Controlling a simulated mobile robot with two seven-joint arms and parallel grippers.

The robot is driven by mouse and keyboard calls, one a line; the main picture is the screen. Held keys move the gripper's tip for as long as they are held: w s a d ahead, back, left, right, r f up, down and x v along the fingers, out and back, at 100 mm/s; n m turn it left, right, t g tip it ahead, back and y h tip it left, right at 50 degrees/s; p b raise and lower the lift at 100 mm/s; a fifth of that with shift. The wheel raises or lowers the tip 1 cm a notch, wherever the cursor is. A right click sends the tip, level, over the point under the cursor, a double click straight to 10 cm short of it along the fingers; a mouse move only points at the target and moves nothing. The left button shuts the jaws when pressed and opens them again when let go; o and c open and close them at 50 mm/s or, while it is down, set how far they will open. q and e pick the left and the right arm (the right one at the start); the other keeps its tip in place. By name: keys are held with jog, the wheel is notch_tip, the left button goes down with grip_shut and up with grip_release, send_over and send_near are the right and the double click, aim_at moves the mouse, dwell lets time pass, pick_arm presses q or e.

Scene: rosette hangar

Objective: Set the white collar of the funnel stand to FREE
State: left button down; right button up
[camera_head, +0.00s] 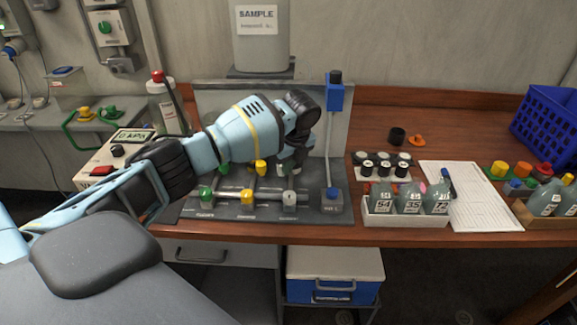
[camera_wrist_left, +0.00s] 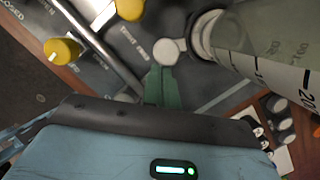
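A clear graduated vessel (camera_wrist_left: 262,62) with a pale, white-looking collar (camera_wrist_left: 205,35) around its end shows in the left wrist view. A round white knob (camera_wrist_left: 168,50) sticks out beside the collar. My left gripper (camera_wrist_left: 160,72) has its green fingers side by side, with tips close to the knob; I cannot tell whether they touch it. I see nothing held between them. In the head view my left wrist covers most of this spot above the grey valve panel (camera_head: 222,211). I cannot read a FREE mark or the collar's setting.
Yellow (camera_head: 247,197), green (camera_head: 206,193) and grey (camera_head: 289,199) valve knobs stand along the panel's front. A blue-ended post (camera_head: 335,97) rises at its right. A white tray of bottles (camera_head: 400,219) and a paper sheet (camera_head: 478,200) lie farther right.

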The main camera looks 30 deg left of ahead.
pick_arm(q)
jog(key=shift+w+a+r, duration=0.2)
jog(key=shift+a+r, duration=0.05)
jog(key=shift+a, duration=0.05)
jog(key=shift+w+d, duration=0.35)
jog(key=shift+d, duration=0.05)
jog(key=shift+w+d+f, duration=0.1)
jog(key=shift+d+f, duration=0.05)
pick_arm(e)
jog(key=shift+s+f, duration=0.25)
jog(key=shift+f, duration=0.1)
pick_arm(q)
jog(key=shift+d, duration=0.1)
pick_arm(e)
jog(key=shift+r, duration=0.1)
